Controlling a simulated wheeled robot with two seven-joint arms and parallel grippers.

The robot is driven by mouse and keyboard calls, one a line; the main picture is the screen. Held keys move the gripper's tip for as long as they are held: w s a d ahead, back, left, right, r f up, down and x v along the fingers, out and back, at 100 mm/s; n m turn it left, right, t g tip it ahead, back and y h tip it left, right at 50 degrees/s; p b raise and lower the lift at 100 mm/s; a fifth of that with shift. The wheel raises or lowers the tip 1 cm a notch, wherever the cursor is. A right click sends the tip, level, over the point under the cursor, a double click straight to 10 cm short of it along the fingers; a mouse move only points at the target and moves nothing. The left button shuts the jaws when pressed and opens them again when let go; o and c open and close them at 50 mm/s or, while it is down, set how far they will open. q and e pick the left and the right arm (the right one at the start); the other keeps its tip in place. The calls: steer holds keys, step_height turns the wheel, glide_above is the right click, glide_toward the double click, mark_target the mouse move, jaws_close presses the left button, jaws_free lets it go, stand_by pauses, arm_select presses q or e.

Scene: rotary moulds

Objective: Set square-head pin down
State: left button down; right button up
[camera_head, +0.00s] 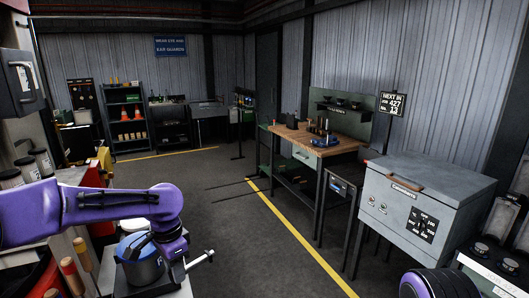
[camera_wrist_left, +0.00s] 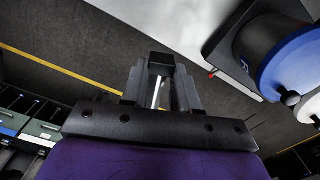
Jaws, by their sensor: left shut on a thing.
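My left gripper (camera_head: 204,258) reaches in from the left, beside a blue-lidded pot, and its jaws are shut on the square-head pin. In the left wrist view the jaws (camera_wrist_left: 161,90) point away from the camera, with the pin's pale shank (camera_wrist_left: 157,93) between them. A dark block at the fingertips looks like the pin's square head. The pin is too small to make out well in the head view. My right gripper is out of view; only a purple part of that arm shows at the bottom right.
Wooden-handled tools (camera_head: 72,272) stand farther left. A grey lidded box (camera_head: 428,200) and a workbench (camera_head: 312,143) are right. The floor between is open.

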arm_select(q)
steer(key=s+d+f+n+b, duration=0.1)
steer(key=s+f+n+b, duration=0.1)
steer(key=f, duration=0.3)
steer(key=s+d+f+n+b, duration=0.1)
steer(key=s+f+n+b, duration=0.2)
steer(key=f+n+b, duration=0.1)
steer(key=s+d+f+n+b, duration=0.1)
steer(key=s+f+n+b, duration=0.2)
steer(key=f, duration=0.3)
steer(key=shift+s+d+f+b, duration=0.2)
steer(key=shift+d+b, duration=0.2)
